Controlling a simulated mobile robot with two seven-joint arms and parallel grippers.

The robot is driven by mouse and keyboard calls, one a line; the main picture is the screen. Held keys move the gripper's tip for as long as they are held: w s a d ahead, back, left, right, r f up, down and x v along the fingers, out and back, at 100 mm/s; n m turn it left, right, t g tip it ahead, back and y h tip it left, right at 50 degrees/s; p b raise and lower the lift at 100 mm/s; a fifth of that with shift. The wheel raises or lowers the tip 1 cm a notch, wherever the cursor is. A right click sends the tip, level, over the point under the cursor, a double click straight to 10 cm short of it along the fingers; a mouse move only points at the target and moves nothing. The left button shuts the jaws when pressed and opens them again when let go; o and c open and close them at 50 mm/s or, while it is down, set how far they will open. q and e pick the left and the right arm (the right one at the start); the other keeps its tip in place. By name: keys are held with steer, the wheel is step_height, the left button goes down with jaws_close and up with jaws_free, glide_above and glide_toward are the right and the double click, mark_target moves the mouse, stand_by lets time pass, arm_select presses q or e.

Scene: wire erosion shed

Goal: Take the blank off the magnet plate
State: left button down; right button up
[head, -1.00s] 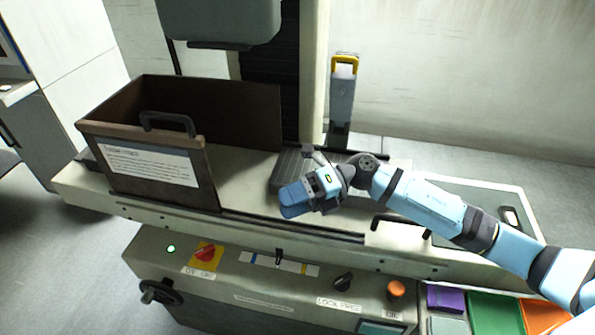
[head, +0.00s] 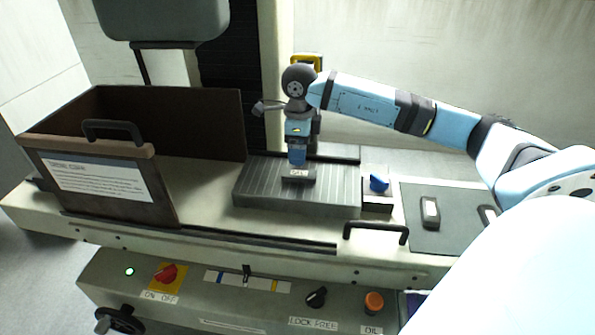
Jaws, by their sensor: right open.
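The magnet plate (head: 258,194), a grey block with a ribbed top, lies on the machine bed. My right gripper (head: 298,166) points down right over the blank and is open. I cannot tell whether its fingers reach around the blank's sides or stop just above it. A blue knob (head: 379,184) sits on a small block at the plate's right end. My left gripper is not in view.
A tall brown open bin (head: 165,200) with a handle stands left of the plate. A black handle (head: 375,228) rises at the bed's front edge. The front panel carries a red switch (head: 166,274) and knobs.

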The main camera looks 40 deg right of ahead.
mark_target(299, 172)
step_height(299, 172, down, 8)
steer(key=shift+w+d+r, duration=0.1)
steer(key=shift+r, duration=0.05)
steer(key=c, duration=1.2)
steer(key=shift+r, duration=0.1)
steer(key=shift+c, duration=0.7)
steer(key=shift+r, duration=0.1)
